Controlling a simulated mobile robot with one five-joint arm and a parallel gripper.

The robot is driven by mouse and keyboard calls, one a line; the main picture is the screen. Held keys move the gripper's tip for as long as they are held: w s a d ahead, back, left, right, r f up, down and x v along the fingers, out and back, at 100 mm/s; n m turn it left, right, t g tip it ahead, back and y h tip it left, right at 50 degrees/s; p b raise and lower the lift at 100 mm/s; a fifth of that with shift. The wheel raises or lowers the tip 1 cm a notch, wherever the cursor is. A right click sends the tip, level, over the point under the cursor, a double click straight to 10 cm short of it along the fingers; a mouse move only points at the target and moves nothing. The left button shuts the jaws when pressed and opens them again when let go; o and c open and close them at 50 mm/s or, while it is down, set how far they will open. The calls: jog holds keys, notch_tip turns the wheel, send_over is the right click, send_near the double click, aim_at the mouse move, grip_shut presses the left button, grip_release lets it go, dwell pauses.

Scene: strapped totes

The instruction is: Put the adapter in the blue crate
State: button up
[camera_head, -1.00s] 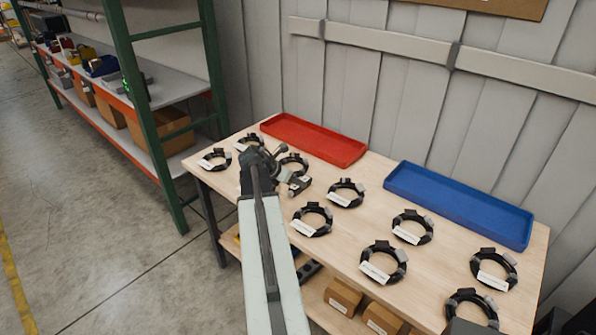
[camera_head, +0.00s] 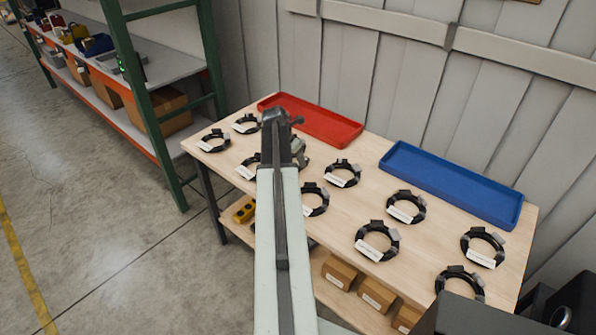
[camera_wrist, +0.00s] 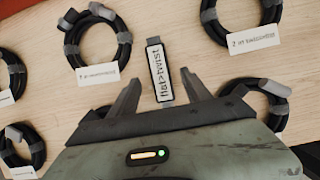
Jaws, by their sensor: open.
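In the wrist view, a small dark flat piece with a white label reading "flat>twist" (camera_wrist: 159,70), which looks like the adapter, lies on the wooden table. My gripper (camera_wrist: 158,84) is open, its two fingers apart on either side of the piece's near end. I cannot tell how high the fingers are above the table. In the head view my arm hides the piece and most of the gripper. The blue crate (camera_head: 450,180), a shallow empty tray, sits at the table's back right.
Several black cable coils with white tags (camera_head: 404,206) are spread over the table; one (camera_wrist: 96,42) lies left of the adapter and another (camera_wrist: 262,100) to its right. A shallow red tray (camera_head: 312,121) sits at the back left. A panelled wall stands behind.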

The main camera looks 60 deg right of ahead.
jog(key=b+x, duration=0.2)
jog(key=x, duration=0.1)
jog(key=shift+f, duration=0.35)
jog(key=shift+r, duration=0.15)
jog(key=shift+f, duration=0.25)
grip_shut()
jog(key=shift+r, duration=0.1)
